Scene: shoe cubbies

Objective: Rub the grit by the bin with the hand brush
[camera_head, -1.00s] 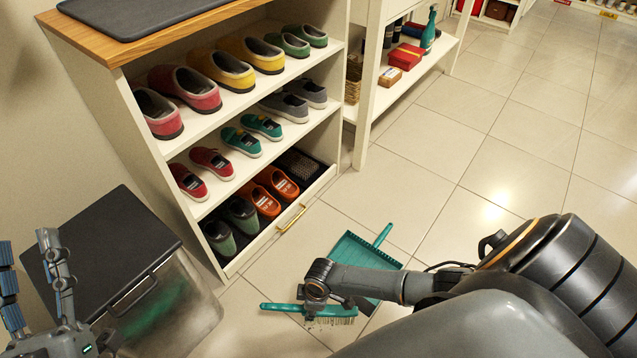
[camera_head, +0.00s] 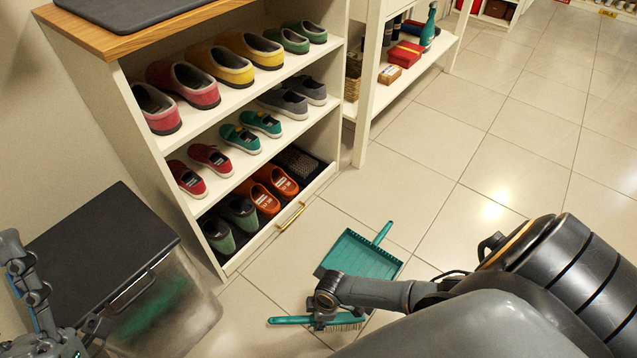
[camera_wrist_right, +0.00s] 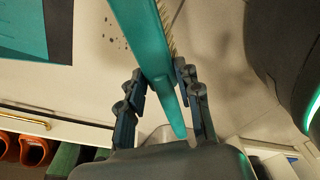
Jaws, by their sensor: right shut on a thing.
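My right gripper (camera_head: 326,304) is shut on the teal hand brush (camera_head: 290,320), low over the floor, with its pale bristles facing down. In the right wrist view the brush (camera_wrist_right: 150,50) runs between the fingers (camera_wrist_right: 160,85). Dark specks of grit (camera_wrist_right: 116,30) lie on the floor beside the brush in that view; my arm and the brush hide them in the head view. The bin (camera_head: 165,308), see-through with a dark lid and something green inside, stands left of the brush. My left gripper (camera_head: 30,285) is partly cut off at the left edge; its opening is unclear.
A teal dustpan (camera_head: 362,258) lies on the floor just behind my right gripper. The shoe cubby (camera_head: 215,165) with several pairs of shoes stands behind the bin. A white shelf (camera_head: 400,90) stands farther back. The tiled floor at right is open.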

